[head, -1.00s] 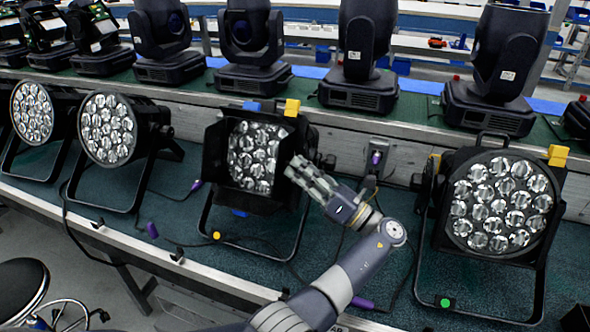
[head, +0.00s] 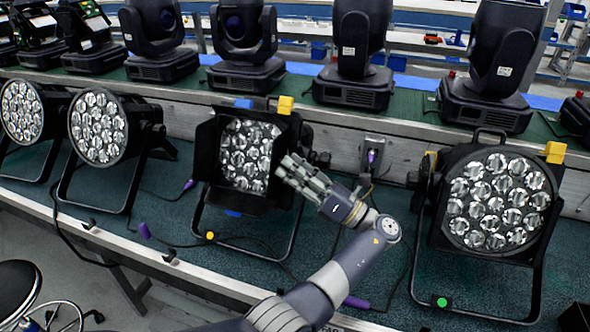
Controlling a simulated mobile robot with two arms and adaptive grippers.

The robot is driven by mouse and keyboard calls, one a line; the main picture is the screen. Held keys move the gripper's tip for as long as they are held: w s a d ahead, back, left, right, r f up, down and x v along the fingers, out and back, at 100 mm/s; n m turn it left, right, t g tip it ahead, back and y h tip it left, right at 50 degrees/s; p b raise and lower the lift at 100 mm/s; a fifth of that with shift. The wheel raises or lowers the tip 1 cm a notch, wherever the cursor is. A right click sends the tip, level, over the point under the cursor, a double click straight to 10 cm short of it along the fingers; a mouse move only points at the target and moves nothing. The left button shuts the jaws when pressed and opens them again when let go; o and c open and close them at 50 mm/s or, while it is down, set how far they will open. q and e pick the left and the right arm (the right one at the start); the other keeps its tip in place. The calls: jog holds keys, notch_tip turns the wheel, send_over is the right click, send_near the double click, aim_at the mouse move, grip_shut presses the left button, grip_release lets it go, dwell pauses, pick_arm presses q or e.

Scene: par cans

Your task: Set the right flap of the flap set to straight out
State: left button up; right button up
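The flap set is on the middle par can (head: 245,155), a black lamp with many round silvery lenses, standing on the bench. Its left flap (head: 205,150) stands out from the left edge of the lamp face. The right flap (head: 285,194) is dark against the lamp's right side and partly covered by my gripper, so its angle is hard to read.
Other par cans stand on the left (head: 98,127) and on the right (head: 498,200). Cables lie on the dark green bench top (head: 340,270). Moving-head lights (head: 358,50) line a raised shelf behind. A black stool (head: 18,288) is at lower left.

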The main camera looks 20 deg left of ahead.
pick_arm(q)
notch_tip(320, 180, up, 10)
dwell(0.6)
jog(key=shift+d+f, duration=0.1)
dwell(0.3)
